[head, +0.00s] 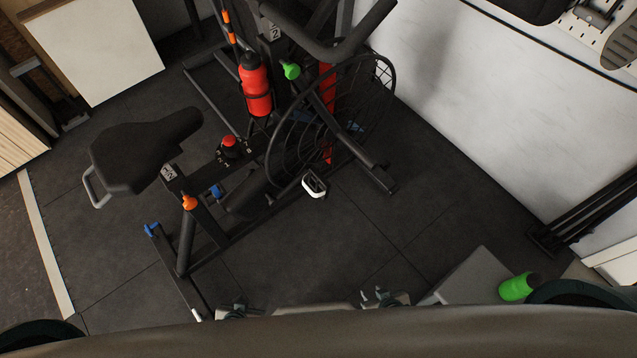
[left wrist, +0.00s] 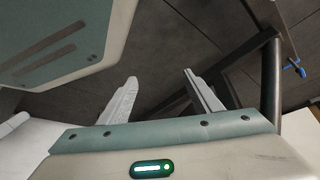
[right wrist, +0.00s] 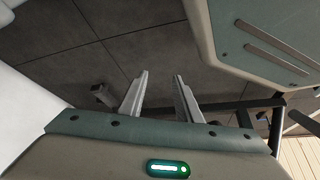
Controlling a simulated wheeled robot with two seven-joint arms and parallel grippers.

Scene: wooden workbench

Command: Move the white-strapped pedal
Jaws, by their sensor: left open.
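The pedal with the white strap (head: 314,185) is on the near side of the black exercise bike (head: 200,215), below its caged fan wheel (head: 330,115). My left gripper (head: 240,311) is low in the head view, left of the pedal and well apart from it. In the left wrist view its two fingers (left wrist: 160,80) are apart with nothing between them. My right gripper (head: 379,297) is below and right of the pedal, also apart from it. In the right wrist view its fingers (right wrist: 161,77) are spread and empty. I cannot make out the pedal in either wrist view.
The bike carries a black saddle (head: 135,155), a red bottle (head: 256,88), and orange (head: 189,202) and green (head: 291,71) knobs. A grey box (head: 470,280) and a green cylinder (head: 515,287) are at the lower right. Dark floor between my grippers and the pedal is clear.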

